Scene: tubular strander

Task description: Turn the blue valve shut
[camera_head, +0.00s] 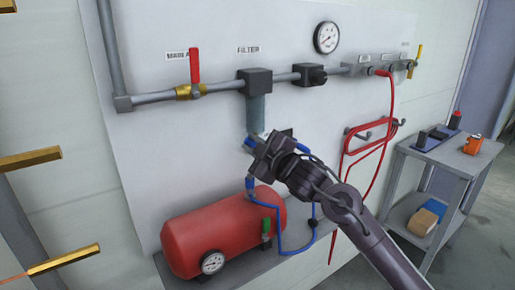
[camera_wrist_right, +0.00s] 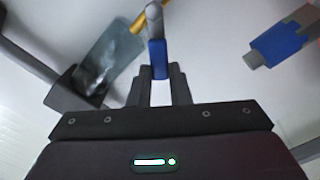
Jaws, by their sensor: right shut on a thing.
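The blue valve (camera_head: 249,144) is below the filter on the grey wall panel, mostly hidden by my right gripper (camera_head: 257,147). In the right wrist view its blue handle (camera_wrist_right: 158,58) stands between the fingertips of my right gripper (camera_wrist_right: 159,74), which is shut on it. A pale metal arm of the handle runs up beyond the blue grip, and a brass part (camera_wrist_right: 137,26) shows beside it. My left gripper is not in view.
The clear filter bowl (camera_head: 256,110) is just above. A red-handled valve (camera_head: 194,68) is at upper left. A red tank (camera_head: 215,232), blue hose (camera_head: 280,236) and red hose (camera_head: 389,115) are nearby. A grey cart (camera_head: 440,155) stands at right.

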